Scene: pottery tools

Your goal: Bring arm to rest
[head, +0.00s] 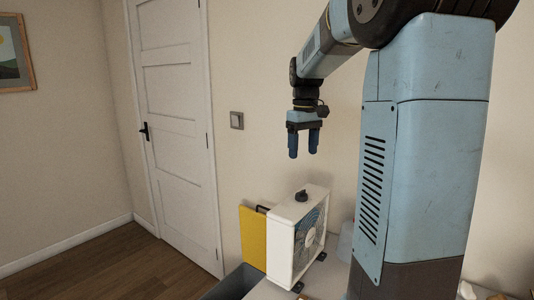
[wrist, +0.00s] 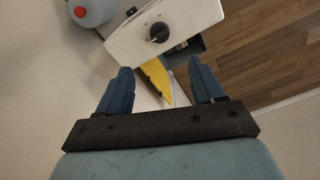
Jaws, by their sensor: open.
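My gripper (head: 304,142) hangs from my raised arm with its two blue fingers pointing down. The fingers are apart and nothing shows between them. In the head view it is in the air above a white box fan (head: 297,235), apart from it. In the wrist view my gripper (wrist: 161,88) shows both fingers spread at either side. The fan's top with its dark knob (wrist: 159,32) lies beyond the fingertips there.
A yellow panel (head: 252,236) stands behind the fan, and it also shows in the wrist view (wrist: 156,78). A grey bin (head: 235,284) is at the table's left. A closed white door (head: 178,130) and a wall switch (head: 236,120) are behind. Air left of my gripper is clear.

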